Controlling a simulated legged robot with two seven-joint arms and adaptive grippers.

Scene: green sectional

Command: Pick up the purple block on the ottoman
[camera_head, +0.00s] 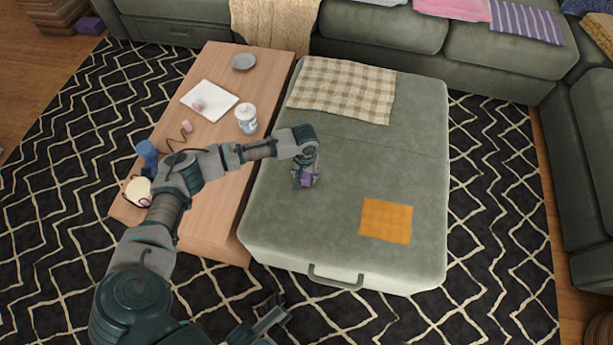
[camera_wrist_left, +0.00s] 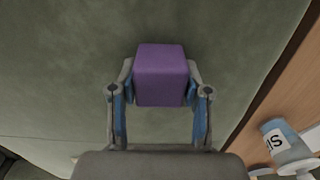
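The purple block (camera_head: 307,181) is at the left part of the green ottoman (camera_head: 335,222). My left gripper (camera_head: 304,178) reaches down around it from the left. In the left wrist view the block (camera_wrist_left: 160,78) sits between the two fingertips of the left gripper (camera_wrist_left: 160,88), which press against its two sides. The gripper looks shut on the block. Whether the block is clear of the ottoman top cannot be told. Part of my right gripper (camera_head: 271,318) shows at the bottom of the head view, low beside the ottoman, and its opening is unclear.
A wooden coffee table (camera_head: 222,178) stands left of the ottoman with a cup (camera_head: 246,119), a white board (camera_head: 208,101) and a grey dish (camera_head: 243,62). A checked cloth (camera_head: 343,88) and an orange cloth (camera_head: 386,221) lie on the ottoman. A green sofa (camera_head: 500,45) stands behind.

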